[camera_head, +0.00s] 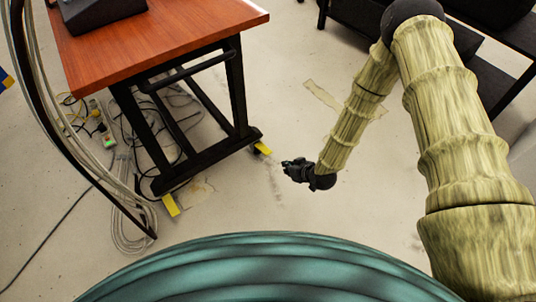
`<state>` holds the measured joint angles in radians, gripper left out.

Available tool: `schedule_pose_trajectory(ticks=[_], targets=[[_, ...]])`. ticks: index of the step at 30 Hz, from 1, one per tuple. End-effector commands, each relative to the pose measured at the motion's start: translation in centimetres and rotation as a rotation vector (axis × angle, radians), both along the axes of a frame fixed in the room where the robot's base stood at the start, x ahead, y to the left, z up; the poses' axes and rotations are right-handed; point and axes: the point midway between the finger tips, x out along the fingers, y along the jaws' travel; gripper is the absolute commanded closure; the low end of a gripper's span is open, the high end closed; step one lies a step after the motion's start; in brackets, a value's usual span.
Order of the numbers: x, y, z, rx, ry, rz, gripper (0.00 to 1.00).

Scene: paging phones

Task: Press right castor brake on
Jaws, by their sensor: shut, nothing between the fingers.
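The right castor brake, a small yellow pedal (263,149), sits at the foot of the right leg of a black-framed table (236,90). I cannot tell whether the pedal is up or down. A second yellow pedal (171,205) sits at the foot of the left end of the frame. My gripper (285,166) is black, shut and empty. It is low over the floor, just right of and slightly below the right pedal in the picture, apparently apart from it.
The table has a reddish wooden top (170,35) with a dark device (95,12) on it. Cables (120,225) and a small box with a green light (108,140) lie under and left of it. Black furniture (480,80) stands at upper right.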

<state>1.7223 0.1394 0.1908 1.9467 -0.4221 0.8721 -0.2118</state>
Motion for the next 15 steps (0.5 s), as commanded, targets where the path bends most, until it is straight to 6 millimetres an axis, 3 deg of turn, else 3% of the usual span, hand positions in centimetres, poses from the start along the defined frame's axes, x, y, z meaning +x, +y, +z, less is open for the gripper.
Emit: schedule_pose_trajectory(ticks=[1,3,15], targets=[[1.1,0.2,-1.4,0.005,-0.026,0.008,1.00],[2.7,0.7,-2.1,0.011,-0.065,0.023,1.00],[10.4,2.5,-4.5,0.036,-0.265,0.091,1.00]])
